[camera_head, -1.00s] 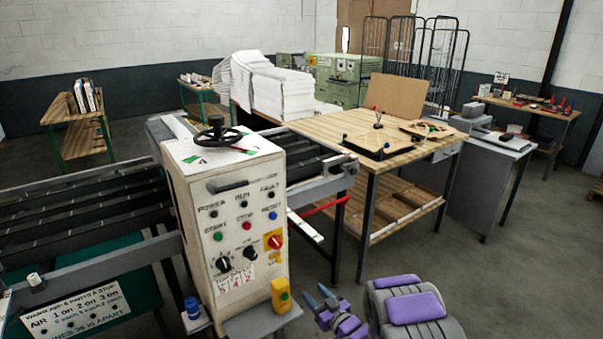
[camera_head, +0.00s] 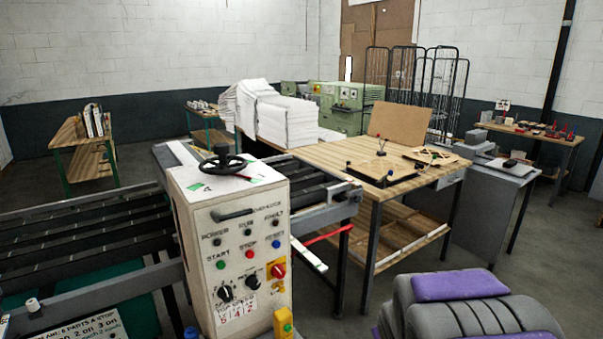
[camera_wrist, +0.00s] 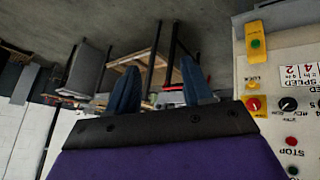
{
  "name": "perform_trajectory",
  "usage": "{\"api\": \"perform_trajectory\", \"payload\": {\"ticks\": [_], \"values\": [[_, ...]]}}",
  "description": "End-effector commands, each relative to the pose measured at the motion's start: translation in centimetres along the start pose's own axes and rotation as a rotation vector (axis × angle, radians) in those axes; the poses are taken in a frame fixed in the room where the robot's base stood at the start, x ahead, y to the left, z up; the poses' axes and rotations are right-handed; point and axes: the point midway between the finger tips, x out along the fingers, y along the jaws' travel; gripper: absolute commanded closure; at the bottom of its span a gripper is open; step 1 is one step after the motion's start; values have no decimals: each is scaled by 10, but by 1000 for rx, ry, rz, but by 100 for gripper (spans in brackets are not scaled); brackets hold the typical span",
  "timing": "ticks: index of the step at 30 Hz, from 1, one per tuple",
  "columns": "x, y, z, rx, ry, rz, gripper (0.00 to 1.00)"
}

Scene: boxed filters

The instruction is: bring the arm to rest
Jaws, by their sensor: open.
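My gripper (camera_wrist: 160,85) shows in the wrist view, with its two blue fingers spread apart and nothing between them. The wrist view is upside down, with the floor at the top. In the head view the fingers are out of sight; only my grey and purple arm (camera_head: 465,305) shows at the bottom right. A white control box (camera_head: 235,250) stands left of my arm. Its panel also shows at the right of the wrist view (camera_wrist: 275,85), beside the gripper and apart from it.
A wooden workbench (camera_head: 345,158) with a lower shelf stands ahead. A roller conveyor (camera_head: 80,235) runs to the left behind the control box. A grey cabinet (camera_head: 485,215) stands right of the bench. The floor (camera_head: 550,265) at the right is clear.

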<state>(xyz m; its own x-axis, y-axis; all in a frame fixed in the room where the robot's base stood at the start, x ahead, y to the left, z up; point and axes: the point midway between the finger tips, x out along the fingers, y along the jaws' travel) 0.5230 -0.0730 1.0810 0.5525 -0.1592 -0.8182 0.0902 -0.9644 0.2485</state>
Motion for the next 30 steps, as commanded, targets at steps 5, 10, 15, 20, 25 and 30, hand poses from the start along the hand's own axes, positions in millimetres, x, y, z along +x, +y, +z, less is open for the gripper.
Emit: {"api": "perform_trajectory", "payload": {"ticks": [5, 10, 15, 20, 25, 30], "values": [[-63, -4, 48, 66, -171, -6, 50], [-124, -22, 102, 119, -342, -49, 50], [-186, -47, 159, 149, -512, -118, 50], [-235, -69, 204, 152, -640, -184, 50], [-263, -82, 231, 146, -718, -225, 50], [-269, -84, 236, 144, -733, -233, 50]]}}
